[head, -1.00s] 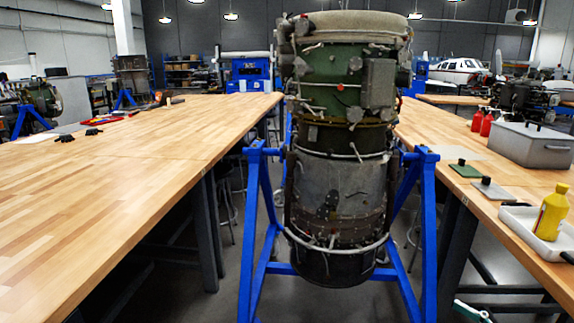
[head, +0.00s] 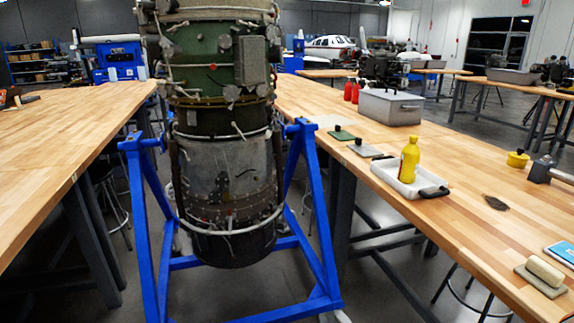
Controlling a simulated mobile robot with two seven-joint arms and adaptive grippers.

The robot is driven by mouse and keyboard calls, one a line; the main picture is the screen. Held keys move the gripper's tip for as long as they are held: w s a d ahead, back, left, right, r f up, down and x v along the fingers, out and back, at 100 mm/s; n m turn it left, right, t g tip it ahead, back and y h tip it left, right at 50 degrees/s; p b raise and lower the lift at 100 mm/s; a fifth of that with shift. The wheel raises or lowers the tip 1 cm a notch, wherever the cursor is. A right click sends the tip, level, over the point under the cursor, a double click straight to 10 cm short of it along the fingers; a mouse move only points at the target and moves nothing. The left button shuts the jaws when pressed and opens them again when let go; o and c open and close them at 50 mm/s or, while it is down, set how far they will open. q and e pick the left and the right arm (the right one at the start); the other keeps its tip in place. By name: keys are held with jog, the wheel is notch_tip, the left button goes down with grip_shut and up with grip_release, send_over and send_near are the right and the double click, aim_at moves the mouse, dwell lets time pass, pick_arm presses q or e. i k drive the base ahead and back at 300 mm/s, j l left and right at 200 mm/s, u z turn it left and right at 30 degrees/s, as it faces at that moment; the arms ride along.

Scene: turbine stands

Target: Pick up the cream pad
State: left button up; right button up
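A cream-coloured rounded block (head: 545,270) sits on a flat grey-beige base (head: 540,284) near the front edge of the right workbench (head: 460,215), at the lower right of the head view. It looks like the cream pad. A green pad (head: 341,136) and a grey pad (head: 366,151), each with a dark knob, lie farther back on the same bench. Neither of my grippers is in view.
A turbine (head: 225,165) on a blue stand (head: 318,225) stands between two benches. A white tray (head: 385,178) with a yellow bottle (head: 409,160), a grey bin (head: 390,107), red bottles (head: 354,90), a dark brush-like patch (head: 495,202) and a blue booklet (head: 562,252) are on the right bench.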

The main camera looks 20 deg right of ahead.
aim_at(548, 280)
jog(key=z, duration=2.35)
jog(key=j+z, duration=0.1)
jog(key=j, duration=0.15)
